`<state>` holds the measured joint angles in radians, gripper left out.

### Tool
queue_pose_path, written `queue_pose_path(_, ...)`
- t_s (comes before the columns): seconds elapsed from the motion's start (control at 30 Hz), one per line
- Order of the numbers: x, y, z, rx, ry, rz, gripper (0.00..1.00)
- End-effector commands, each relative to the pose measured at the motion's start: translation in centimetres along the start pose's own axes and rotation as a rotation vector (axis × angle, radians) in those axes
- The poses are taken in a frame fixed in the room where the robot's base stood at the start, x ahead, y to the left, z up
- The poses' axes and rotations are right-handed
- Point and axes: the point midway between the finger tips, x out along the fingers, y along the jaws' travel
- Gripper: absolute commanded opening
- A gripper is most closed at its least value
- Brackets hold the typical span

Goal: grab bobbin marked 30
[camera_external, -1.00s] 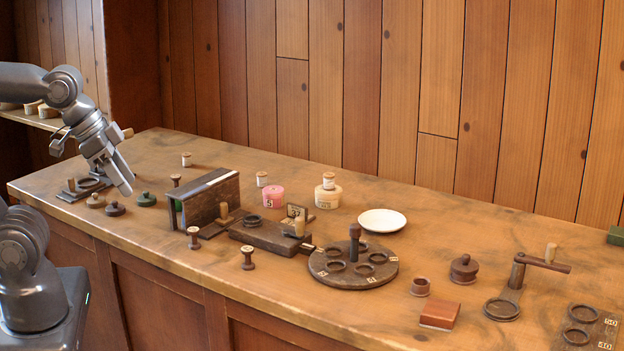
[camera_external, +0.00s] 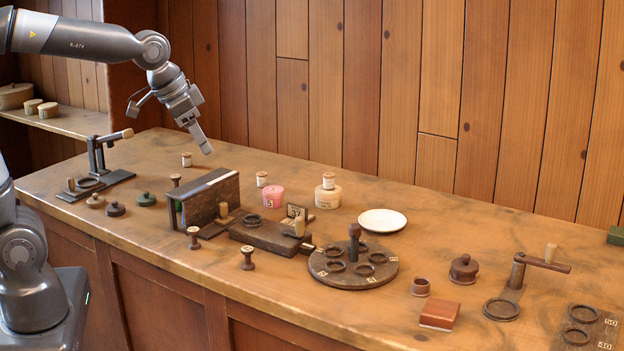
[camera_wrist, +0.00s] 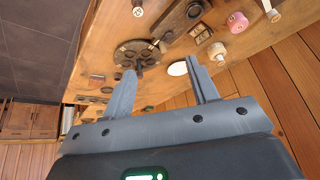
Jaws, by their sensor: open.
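No mark reading 30 is legible on any bobbin. Dark bobbins stand along the front, one (camera_external: 193,238) and another (camera_external: 248,259), with a third (camera_external: 175,180) left of the slotted dark stand. My gripper (camera_external: 207,149) is open and empty, above the bench just right of the back-left bobbin. Its two fingers (camera_wrist: 161,68) are apart in the wrist view.
The upright dark stand (camera_external: 218,203) is in front of my gripper. A dark block (camera_external: 268,236) with a tag reading 37 (camera_external: 296,211), a round holed disc (camera_external: 350,279) and a white plate (camera_external: 382,220) lie to the right. Small lidded pots sit at left. The back strip of bench is fairly clear.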

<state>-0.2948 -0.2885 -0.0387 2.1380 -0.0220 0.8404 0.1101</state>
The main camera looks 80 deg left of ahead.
Motion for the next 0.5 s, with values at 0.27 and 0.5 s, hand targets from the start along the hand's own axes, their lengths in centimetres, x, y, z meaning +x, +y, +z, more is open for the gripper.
queue_pose_path(0.27,5.9,-8.2,-7.2,-0.087,-0.030,-0.042,0.54)
queue_pose_path(0.5,12.1,-17.1,-10.7,-0.162,-0.049,-0.067,0.54)
